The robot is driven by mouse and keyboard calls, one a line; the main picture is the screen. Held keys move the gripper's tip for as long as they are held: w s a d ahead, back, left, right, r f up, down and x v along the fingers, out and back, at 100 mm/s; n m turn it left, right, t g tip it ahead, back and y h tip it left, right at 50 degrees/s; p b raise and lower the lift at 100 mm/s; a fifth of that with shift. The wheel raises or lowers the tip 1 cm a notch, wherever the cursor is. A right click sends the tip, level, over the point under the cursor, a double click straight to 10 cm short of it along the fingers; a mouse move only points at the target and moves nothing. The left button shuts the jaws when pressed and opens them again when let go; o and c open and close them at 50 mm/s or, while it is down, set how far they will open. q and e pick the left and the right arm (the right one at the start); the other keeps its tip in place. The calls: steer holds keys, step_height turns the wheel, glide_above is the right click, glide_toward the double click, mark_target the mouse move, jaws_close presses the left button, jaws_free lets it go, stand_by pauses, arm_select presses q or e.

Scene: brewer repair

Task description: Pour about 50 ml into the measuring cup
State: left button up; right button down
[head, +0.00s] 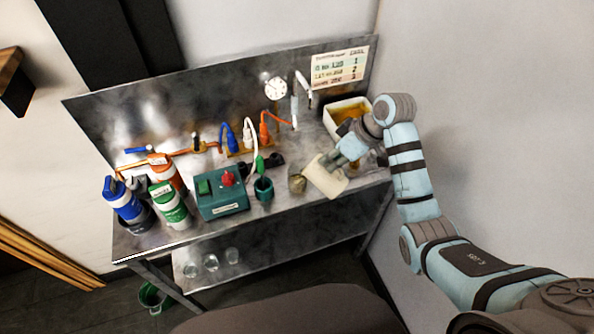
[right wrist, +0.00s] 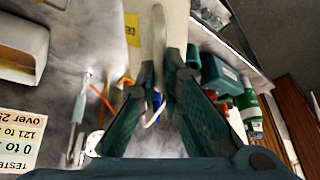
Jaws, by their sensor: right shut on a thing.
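My right gripper (head: 348,150) is shut on the handle of a cream jug (head: 328,183). The jug is tilted towards the left, at the front right of the metal bench. In the right wrist view the gripper (right wrist: 160,85) has the jug's pale handle (right wrist: 158,45) between its fingers. A small brownish, see-through-looking cup (head: 297,184), which may be the measuring cup, stands just left of the jug. The jug's lip is close to this cup; I cannot tell whether they touch. No stream of liquid and no fill level can be made out. My left gripper is not in view.
Blue, green and orange-topped bottles (head: 171,207) crowd the left end. A white bin (head: 330,122) is behind the jug. Glasses (head: 211,262) stand on the lower shelf.

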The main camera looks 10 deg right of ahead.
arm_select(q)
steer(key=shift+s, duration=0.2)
arm_select(e)
steer(key=shift+w+a+r+g, duration=0.25)
steer(key=shift+g, duration=0.05)
stand_by(0.6)
steer(key=shift+f, duration=0.1)
